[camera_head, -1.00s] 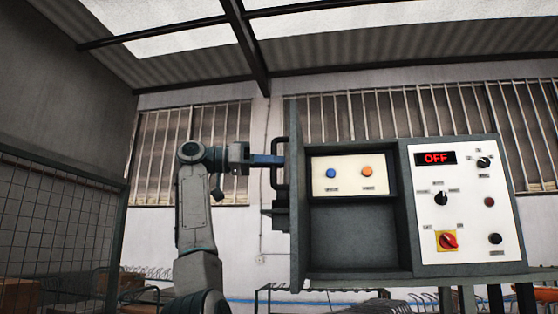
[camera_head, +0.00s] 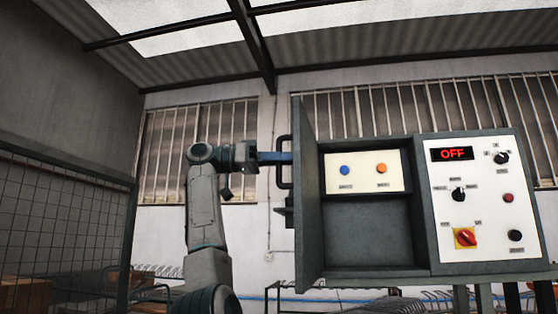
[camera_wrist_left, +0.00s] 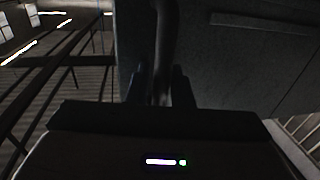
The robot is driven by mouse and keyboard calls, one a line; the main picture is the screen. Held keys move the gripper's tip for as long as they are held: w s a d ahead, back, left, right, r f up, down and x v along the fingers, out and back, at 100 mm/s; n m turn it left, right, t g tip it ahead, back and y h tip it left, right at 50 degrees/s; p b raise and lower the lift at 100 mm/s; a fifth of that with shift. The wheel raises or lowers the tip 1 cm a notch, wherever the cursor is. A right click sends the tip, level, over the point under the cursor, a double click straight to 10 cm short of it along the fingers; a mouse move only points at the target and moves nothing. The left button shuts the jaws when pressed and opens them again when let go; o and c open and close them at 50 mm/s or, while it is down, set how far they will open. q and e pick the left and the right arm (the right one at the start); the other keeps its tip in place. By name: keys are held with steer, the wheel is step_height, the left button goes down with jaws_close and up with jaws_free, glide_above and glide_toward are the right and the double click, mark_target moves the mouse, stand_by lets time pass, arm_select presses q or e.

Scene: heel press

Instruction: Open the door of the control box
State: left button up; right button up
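The open compartment shows a white panel with a blue and an orange button (camera_head: 363,172). A dark bar handle (camera_head: 284,140) is on the door's outer side. My left gripper (camera_head: 283,158) reaches it from the left. In the left wrist view the handle bar (camera_wrist_left: 165,40) runs between the two fingers (camera_wrist_left: 162,92), which look closed on it; the dark picture hides the exact contact. My right gripper is not in view.
The white control panel (camera_head: 481,200) on the right shows a red OFF display (camera_head: 454,154), several knobs and a red switch on yellow. A mesh fence (camera_head: 62,225) stands at the left. Racks stand low behind the box.

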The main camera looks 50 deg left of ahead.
arm_select(q)
steer(key=shift+s+a, duration=0.1)
steer(key=shift+a, duration=0.05)
steer(key=v, duration=1)
steer(key=shift+a+b, duration=0.15)
steer(key=shift+b, duration=0.25)
steer(key=shift+s, duration=0.15)
